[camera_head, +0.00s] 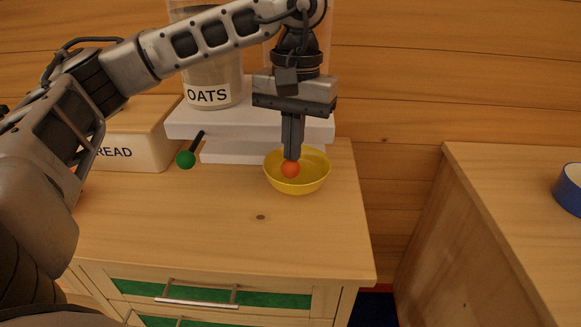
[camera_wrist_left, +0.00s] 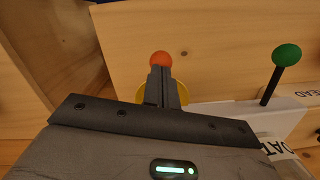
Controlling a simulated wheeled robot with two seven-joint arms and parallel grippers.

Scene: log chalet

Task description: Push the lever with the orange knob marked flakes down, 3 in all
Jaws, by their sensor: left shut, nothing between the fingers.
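The orange knob (camera_head: 290,169) shows just below the fingertips of my left gripper (camera_head: 291,154), in front of a yellow bowl (camera_head: 312,183). The gripper is shut and empty, pointing down over the knob; I cannot tell whether it touches it. The orange knob (camera_wrist_left: 160,59) also shows at the tips of the shut fingers (camera_wrist_left: 162,72) in the left wrist view. The lever's rod and any flakes label are hidden behind my gripper and arm. A green knob (camera_head: 186,159) on a black rod stands to the left, below the container marked OATS (camera_head: 208,95). My right gripper is not in view.
The dispenser's white base (camera_head: 190,124) stands at the back of the wooden cabinet top (camera_head: 215,217). A bread box (camera_head: 125,151) is at the left. The cabinet top in front is clear. Another counter (camera_head: 520,210) with a blue bowl (camera_head: 570,194) stands right, across a gap.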

